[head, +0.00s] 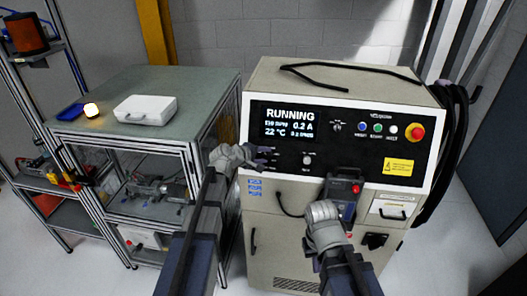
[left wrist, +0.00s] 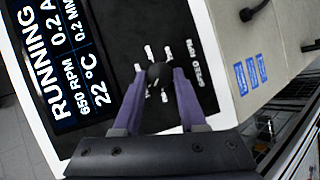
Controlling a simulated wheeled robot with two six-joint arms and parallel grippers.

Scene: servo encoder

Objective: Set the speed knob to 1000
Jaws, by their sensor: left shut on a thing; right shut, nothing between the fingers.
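The speed knob (left wrist: 157,75) is a small dark round knob on the black panel, with white tick marks around it and the label SPEED RPM beside it. My left gripper (left wrist: 157,80) is shut on the knob in the left wrist view. In the head view my left gripper (head: 271,156) reaches the panel below the display and hides most of the knob. The display (left wrist: 80,60) reads RUNNING, 650 RPM, 0.2 A and 22 °C. My right gripper (head: 344,182) is shut and empty in front of the cabinet's lower right; its dark fingers are hard to make out.
The pale cabinet (head: 275,235) has another knob (head: 307,159), a red emergency button (head: 414,132) and several coloured buttons. A dark unit with red (head: 349,212) is beside my right gripper. A bench (head: 187,84) with a white case (head: 146,110) stands left. Black cables hang right.

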